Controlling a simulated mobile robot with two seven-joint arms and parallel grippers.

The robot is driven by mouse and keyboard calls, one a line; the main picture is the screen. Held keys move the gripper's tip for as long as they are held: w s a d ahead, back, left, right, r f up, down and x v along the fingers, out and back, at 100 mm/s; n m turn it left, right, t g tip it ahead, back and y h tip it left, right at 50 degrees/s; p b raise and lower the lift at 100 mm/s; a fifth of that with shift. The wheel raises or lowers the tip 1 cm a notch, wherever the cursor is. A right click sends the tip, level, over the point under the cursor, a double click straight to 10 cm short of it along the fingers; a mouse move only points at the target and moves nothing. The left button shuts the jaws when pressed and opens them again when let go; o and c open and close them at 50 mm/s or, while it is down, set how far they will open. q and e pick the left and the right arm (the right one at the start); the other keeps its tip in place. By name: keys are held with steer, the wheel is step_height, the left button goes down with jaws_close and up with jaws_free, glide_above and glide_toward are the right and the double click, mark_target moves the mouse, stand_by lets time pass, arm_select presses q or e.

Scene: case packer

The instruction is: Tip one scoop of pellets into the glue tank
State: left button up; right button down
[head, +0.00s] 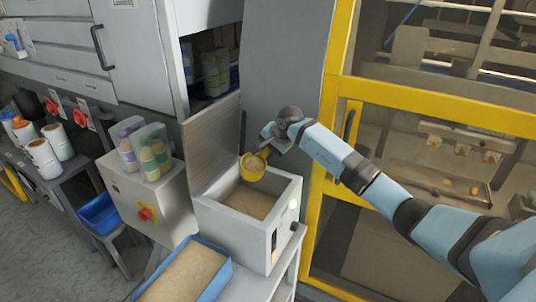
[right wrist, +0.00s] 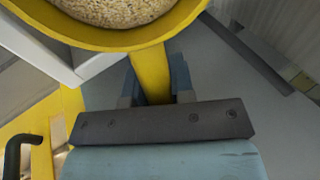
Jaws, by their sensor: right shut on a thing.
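A yellow scoop (head: 244,169) full of tan pellets (head: 255,163) is above the open glue tank (head: 268,225). My right gripper (head: 267,147) is shut on its handle. In the right wrist view the scoop (right wrist: 105,40) looks level, with pellets (right wrist: 110,8) in it, and its yellow handle (right wrist: 152,75) runs between the fingers (right wrist: 155,88). The tank is a white box with its grey lid (head: 212,140) raised at the left and tan material (head: 250,201) inside. My left gripper is not in view.
A blue tray of pellets (head: 222,279) stands in front of the tank. A grey box with a red switch (head: 145,213) and clear containers (head: 152,150) stands left. The yellow machine frame (head: 318,215) rises close on the right.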

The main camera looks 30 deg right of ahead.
arm_select(q)
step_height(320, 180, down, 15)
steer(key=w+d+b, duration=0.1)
steer(key=b, duration=1.9)
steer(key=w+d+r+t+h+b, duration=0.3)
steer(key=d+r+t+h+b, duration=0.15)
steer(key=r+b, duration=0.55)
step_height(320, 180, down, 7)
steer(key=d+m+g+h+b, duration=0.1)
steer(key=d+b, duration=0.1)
steer(key=b, duration=0.8)
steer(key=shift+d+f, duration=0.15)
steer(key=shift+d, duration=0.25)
arm_select(e)
steer(key=shift+s+d+f+n+t+y, duration=0.1)
steer(key=shift+f+n+t+y, duration=0.15)
steer(key=shift+t+y, duration=1.65)
steer(key=shift+s+a+f+n+t+y, duration=0.15)
steer(key=shift+t+y, duration=0.75)
steer(key=shift+t, duration=2)
steer(key=shift+d+f+n+t+y, duration=0.15)
steer(key=shift+f+n+t+y, duration=0.15)
steer(key=shift+t+y, duration=1.6)
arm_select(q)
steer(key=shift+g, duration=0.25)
arm_select(e)
steer(key=shift+f+t+h, duration=0.1)
steer(key=shift+t+h, duration=0.2)
steer(key=shift+t, duration=0.1)
